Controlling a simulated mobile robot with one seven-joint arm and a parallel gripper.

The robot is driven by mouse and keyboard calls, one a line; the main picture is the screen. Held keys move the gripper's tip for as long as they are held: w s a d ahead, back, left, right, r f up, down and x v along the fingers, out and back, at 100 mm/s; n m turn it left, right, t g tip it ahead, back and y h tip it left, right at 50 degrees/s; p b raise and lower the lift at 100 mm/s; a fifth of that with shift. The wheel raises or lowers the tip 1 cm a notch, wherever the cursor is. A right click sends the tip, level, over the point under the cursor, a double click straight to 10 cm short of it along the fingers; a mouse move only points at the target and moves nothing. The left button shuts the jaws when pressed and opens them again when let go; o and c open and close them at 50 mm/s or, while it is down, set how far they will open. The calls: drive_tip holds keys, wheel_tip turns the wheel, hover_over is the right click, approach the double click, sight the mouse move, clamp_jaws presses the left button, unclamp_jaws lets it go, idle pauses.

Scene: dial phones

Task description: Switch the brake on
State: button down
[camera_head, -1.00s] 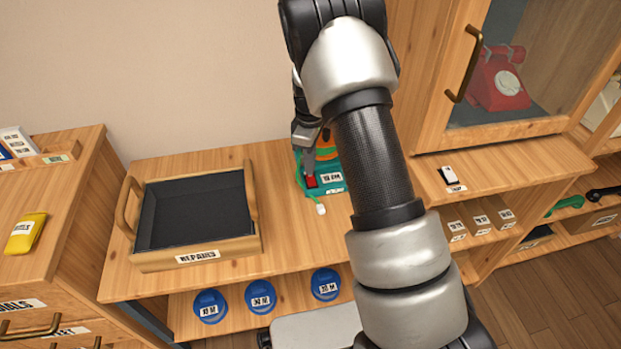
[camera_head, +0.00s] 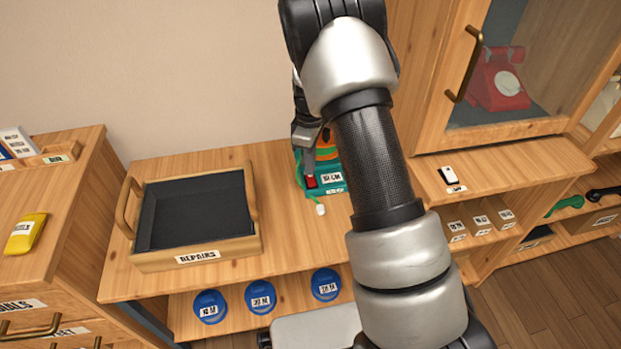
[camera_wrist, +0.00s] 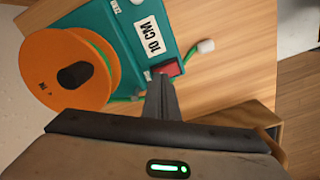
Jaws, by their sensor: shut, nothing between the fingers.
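A teal device (camera_head: 334,188) with an orange spool stands on the wooden bench; the orange spool (camera_wrist: 70,72) shows clearly in the wrist view. A red switch (camera_head: 311,182) sits on the teal base near its front left corner; it also shows in the wrist view (camera_wrist: 171,68), beside a "10 CM" label. My gripper (camera_head: 309,172) is shut and empty, pointing down with its fingertips right at the red switch. In the wrist view my fingertips (camera_wrist: 160,82) partly cover the switch, so I cannot tell which way it is set or whether they touch.
A green cord with a white end piece (camera_head: 320,210) lies before the device. A dark-lined "REPAIRS" tray (camera_head: 199,256) stands left of it. Several blue round objects (camera_head: 261,296) sit on the lower shelf. A glass-fronted cabinet with a red phone (camera_head: 497,80) stands to the right.

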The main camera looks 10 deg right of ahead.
drive_tip(key=shift+f+b, duration=0.5)
drive_tip(key=shift+f, duration=0.3)
idle(0.8)
drive_tip(key=shift+r, duration=0.1)
drive_tip(key=shift+r+p, duration=2.3)
drive_tip(key=shift+r, duration=1.1)
